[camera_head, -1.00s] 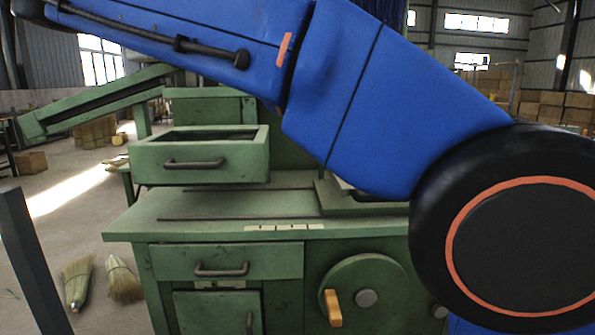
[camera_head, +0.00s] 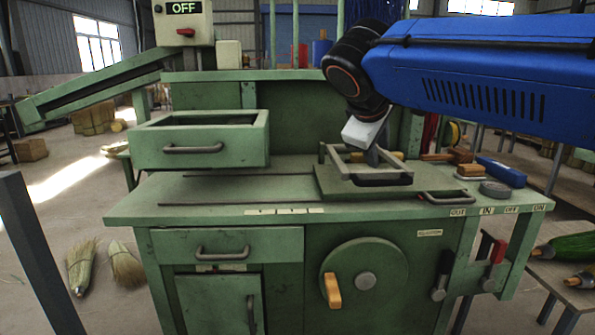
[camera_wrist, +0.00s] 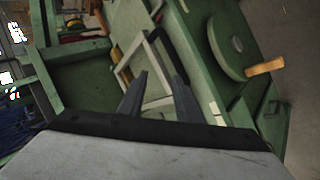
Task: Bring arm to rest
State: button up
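My arm reaches in from the right side of the head view. My gripper (camera_head: 374,157) hangs over the frame with a black handle (camera_head: 382,180) on the green workbench (camera_head: 240,196). In the wrist view, the two dark fingers of my gripper (camera_wrist: 158,82) stand apart with nothing between them. I cannot tell in the head view how much height separates the fingertips from the frame. The frame also shows in the wrist view (camera_wrist: 124,72), just beyond the fingers.
A green drawer box (camera_head: 200,148) stands at the bench's back left. A round wheel with a yellow handle (camera_head: 333,290) is on the front. A control box (camera_head: 184,24) reads OFF. Loose tools and a blue object (camera_head: 502,172) lie at right. Two brooms (camera_head: 82,266) lie on the floor.

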jog(key=s+d+f+m+g+y, duration=0.1)
jog(key=s+d+f+m, duration=0.2)
jog(key=s+f, duration=0.5)
jog(key=s+d+f+m+g+y, duration=0.1)
jog(key=s+d+f+m+y, duration=0.1)
jog(key=s+f, duration=0.6)
jog(key=s+d+f+m+g+y, duration=0.1)
jog(key=s+d+f+m, duration=0.3)
jog(key=f, duration=1)
jog(key=s+d, duration=0.2)
jog(key=s, duration=0.2)
jog(key=shift+s+d+m, duration=0.2)
jog(key=shift+d+m, duration=0.1)
jog(key=shift+d, duration=0.05)
jog(key=shift+r, duration=0.1)
